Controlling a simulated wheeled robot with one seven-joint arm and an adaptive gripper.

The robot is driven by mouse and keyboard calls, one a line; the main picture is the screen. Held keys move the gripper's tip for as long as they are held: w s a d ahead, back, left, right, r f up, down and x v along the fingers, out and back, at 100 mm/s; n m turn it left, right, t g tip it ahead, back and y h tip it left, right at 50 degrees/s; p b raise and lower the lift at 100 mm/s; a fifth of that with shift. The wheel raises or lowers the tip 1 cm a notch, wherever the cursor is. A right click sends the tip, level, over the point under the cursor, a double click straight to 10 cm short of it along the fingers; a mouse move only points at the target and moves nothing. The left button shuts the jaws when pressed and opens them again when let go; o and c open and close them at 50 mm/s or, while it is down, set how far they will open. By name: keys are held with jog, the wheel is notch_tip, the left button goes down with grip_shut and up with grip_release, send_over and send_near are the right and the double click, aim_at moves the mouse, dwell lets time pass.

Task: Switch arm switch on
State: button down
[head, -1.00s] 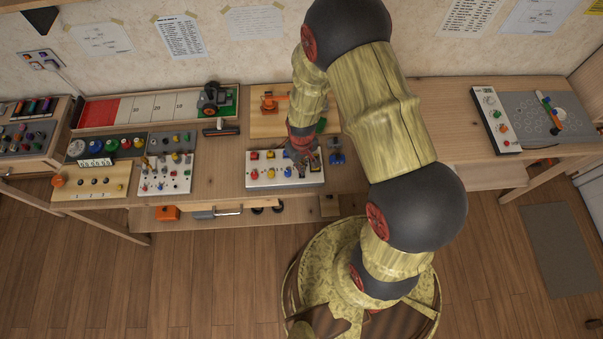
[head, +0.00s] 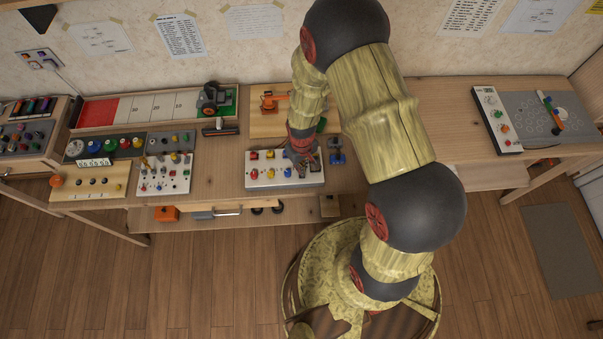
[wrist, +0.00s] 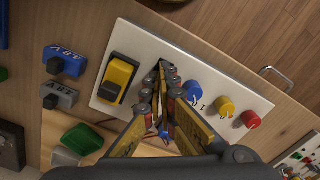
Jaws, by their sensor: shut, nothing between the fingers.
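A white control panel (head: 258,180) lies on the bench below my arm in the head view; it also shows in the wrist view (wrist: 150,42). In the wrist view, a rocker switch (wrist: 118,79) with a yellow top in a black frame sits at the panel's left end. No readable label says which control is the arm switch. My gripper (wrist: 162,70) is shut and empty over the panel, right of the rocker and left of the blue knob; contact cannot be told. In the head view, my gripper (head: 303,170) hides the panel's right part.
A blue knob (wrist: 194,90), a yellow knob (wrist: 224,104) and a red knob (wrist: 250,119) line the panel right of my gripper. Blue (wrist: 65,60) and grey (wrist: 58,95) blocks stand off its left end. A wooden board with an orange model (head: 270,101) lies behind.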

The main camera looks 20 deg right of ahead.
jog(key=shift+r+p, duration=2.5)
jog(key=shift+r, duration=1)
jog(key=s+g, duration=0.2)
jog(key=s, duration=0.3)
jog(key=s+r+t+b, duration=0.2)
jog(key=s+r+b, duration=0.1)
jog(key=r, duration=0.7)
jog(key=s+r+m+t+b, duration=0.1)
jog(key=s+r+t+b, duration=0.2)
jog(key=r, duration=0.7)
jog(key=s+r+m+t+b, duration=0.1)
jog(key=s+r+t+b, duration=0.1)
jog(key=r+b, duration=0.4)
notch_tip(320, 180, up, 5)
jog(key=shift+s+f+t, duration=0.15)
jog(key=shift+s+t, duration=0.15)
jog(key=shift+s, duration=0.25)
jog(key=shift+w, duration=0.1)
